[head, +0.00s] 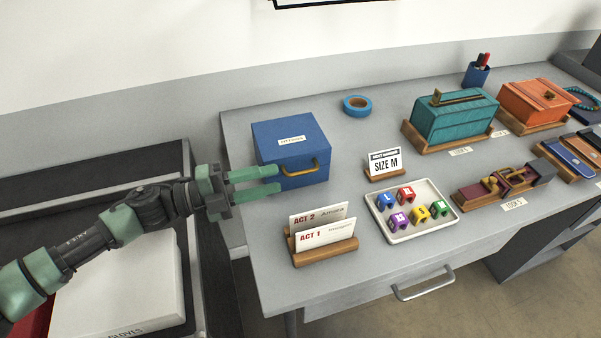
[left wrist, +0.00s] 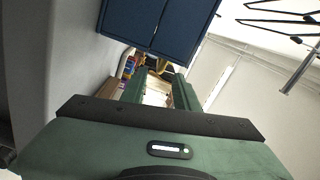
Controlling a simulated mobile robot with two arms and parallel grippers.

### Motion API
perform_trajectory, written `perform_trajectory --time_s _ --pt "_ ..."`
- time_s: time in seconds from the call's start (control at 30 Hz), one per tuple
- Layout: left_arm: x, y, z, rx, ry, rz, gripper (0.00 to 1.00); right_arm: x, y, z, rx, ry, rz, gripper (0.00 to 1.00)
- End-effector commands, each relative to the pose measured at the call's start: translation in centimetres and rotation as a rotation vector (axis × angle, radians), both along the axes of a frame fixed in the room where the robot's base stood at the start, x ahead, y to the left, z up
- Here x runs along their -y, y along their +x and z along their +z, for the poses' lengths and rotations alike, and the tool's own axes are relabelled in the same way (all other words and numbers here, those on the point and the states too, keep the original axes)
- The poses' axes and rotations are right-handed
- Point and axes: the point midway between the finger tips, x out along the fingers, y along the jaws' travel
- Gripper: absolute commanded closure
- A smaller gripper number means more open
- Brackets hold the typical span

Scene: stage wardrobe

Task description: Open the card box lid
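The card box (head: 270,150) is blue with a white label on its top and a yellow handle (head: 318,168) on its front. Its lid is shut. It stands at the left end of the grey table. My left gripper (head: 279,179) is at the box's near left side, its green fingers apart with nothing seen held between them. The fingertips point toward the handle, left of it in the head view. In the left wrist view the blue box (left wrist: 160,25) fills the top middle, and the yellow handle (left wrist: 160,67) shows just beyond the fingertips. My right gripper is not in view.
A card holder (head: 325,245) stands on the table in front of the box, close to my left gripper. Blue tape (head: 357,106) lies behind. Teal and orange boxes stand farther right.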

Motion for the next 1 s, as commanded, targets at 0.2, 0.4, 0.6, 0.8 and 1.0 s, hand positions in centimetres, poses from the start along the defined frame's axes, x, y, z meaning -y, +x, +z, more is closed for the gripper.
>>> perform_trajectory --time_s 0.2,0.4,0.6,0.8,1.0 --pt "2.3 0.7 0.1 0.001 -0.004 -0.003 0.69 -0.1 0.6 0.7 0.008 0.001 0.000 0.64" --pt "5.4 1.7 0.1 0.001 -0.002 -0.002 0.69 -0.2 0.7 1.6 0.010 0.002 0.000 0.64" --pt "7.2 2.3 -0.1 -0.001 -0.001 -0.001 0.69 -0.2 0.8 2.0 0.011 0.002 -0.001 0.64" --pt "7.4 2.4 -0.2 -0.001 0.000 0.000 0.69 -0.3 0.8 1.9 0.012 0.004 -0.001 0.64" --pt "7.4 2.4 -0.2 -0.001 0.000 0.000 0.94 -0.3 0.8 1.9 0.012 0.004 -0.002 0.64"
